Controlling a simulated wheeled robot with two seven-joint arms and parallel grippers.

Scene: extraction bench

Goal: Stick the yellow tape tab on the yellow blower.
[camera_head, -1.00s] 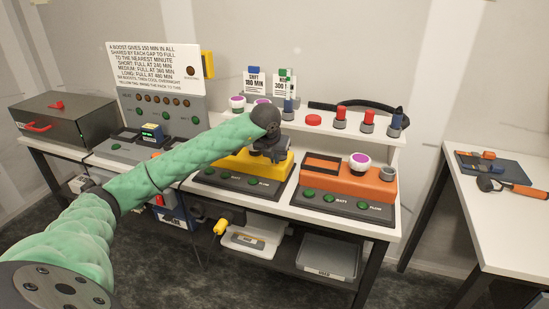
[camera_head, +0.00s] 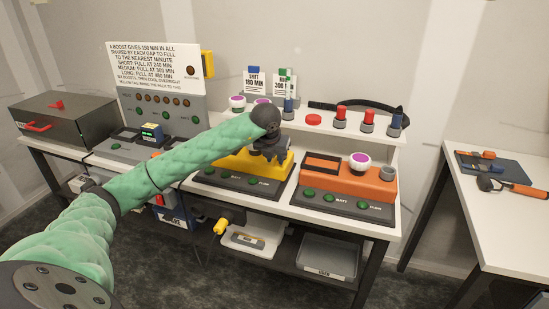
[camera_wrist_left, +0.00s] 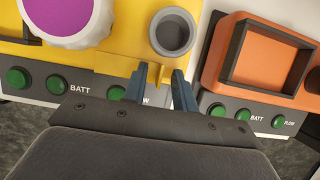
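The yellow blower (camera_head: 283,168) stands on a dark base with green buttons in the middle of the bench, partly hidden by my arm. In the left wrist view the yellow blower (camera_wrist_left: 118,66) shows a purple-topped white knob and a grey cup. My left gripper (camera_head: 272,158) is over it, pointing down. My right gripper is out of view.
An orange blower (camera_head: 360,184) stands close on the right. Behind is a raised shelf (camera_head: 327,132) with red and blue capped items. A sign board (camera_head: 155,70) and grey box (camera_head: 60,120) are at left. Trays (camera_head: 328,258) are below. A side table (camera_head: 480,220) holds tools.

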